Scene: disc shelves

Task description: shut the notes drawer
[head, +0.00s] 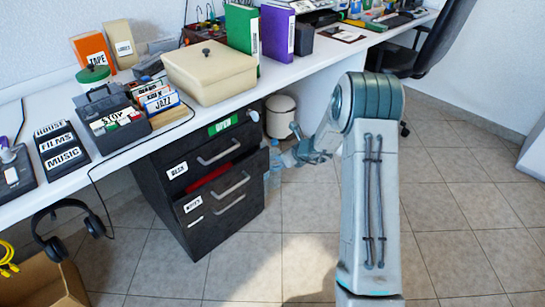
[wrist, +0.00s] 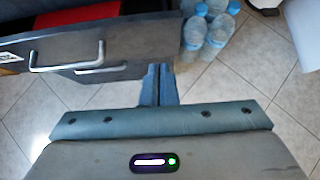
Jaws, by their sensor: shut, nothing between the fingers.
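The notes drawer (head: 224,196) is the middle drawer of the black cabinet and stands partly open. Its small label is hard to read. A red thing (head: 207,181) shows inside it. In the wrist view its front (wrist: 125,49) and metal handle (wrist: 68,67) lie left of and beyond my fingers. My gripper (head: 287,158) is just right of the drawer front in the head view. In the wrist view my gripper (wrist: 158,70) is shut and empty, its fingertips by the right end of the drawer front. I cannot tell whether they touch it.
The drawer above (head: 212,158) looks shut. Clear bottles (wrist: 208,28) stand on the floor to the right of the drawer, and a white bin (head: 281,118) is behind them. The desk (head: 150,148) overhangs the cabinet. The tiled floor in front is free.

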